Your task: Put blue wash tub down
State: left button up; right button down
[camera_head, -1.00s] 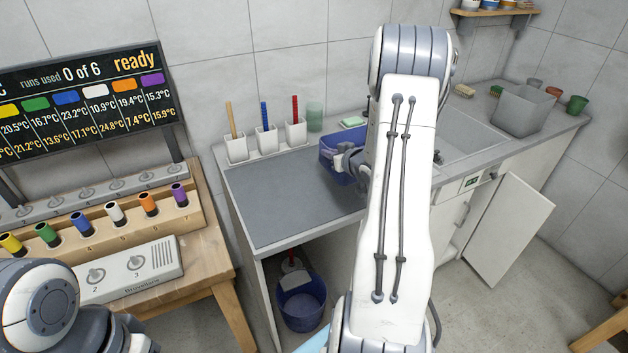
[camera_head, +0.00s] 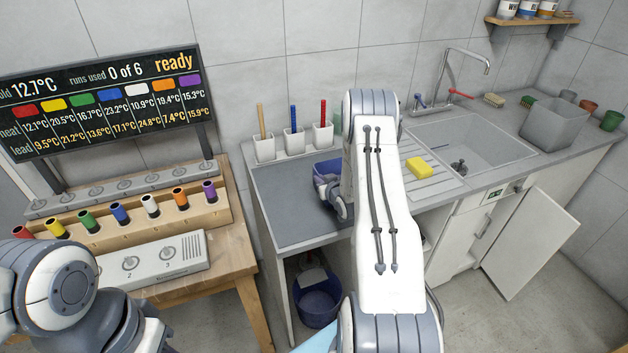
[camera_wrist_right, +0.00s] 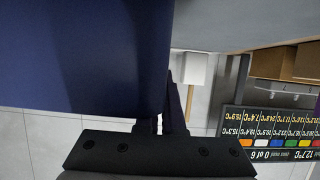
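My right gripper (camera_head: 333,197) is at the tub's near side. In the right wrist view its fingers (camera_wrist_right: 165,112) close at the tub's edge; one is partly hidden by the wall. My left arm shows at the lower left, its gripper out of view.
The grey counter top (camera_head: 290,205) is clear left of the tub. Holders with brushes (camera_head: 294,142) stand along its back. A yellow sponge (camera_head: 418,168) lies by the sink (camera_head: 475,150). A darker blue bucket (camera_head: 317,303) stands below. A cupboard door (camera_head: 530,243) hangs open.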

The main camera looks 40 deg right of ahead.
jog(key=shift+f, duration=0.2)
jog(key=c, duration=1.5)
grip_release()
jog(key=shift+f, duration=0.1)
jog(key=o, duration=0.5)
jog(key=shift+c, duration=0.2)
jog(key=shift+r, duration=0.2)
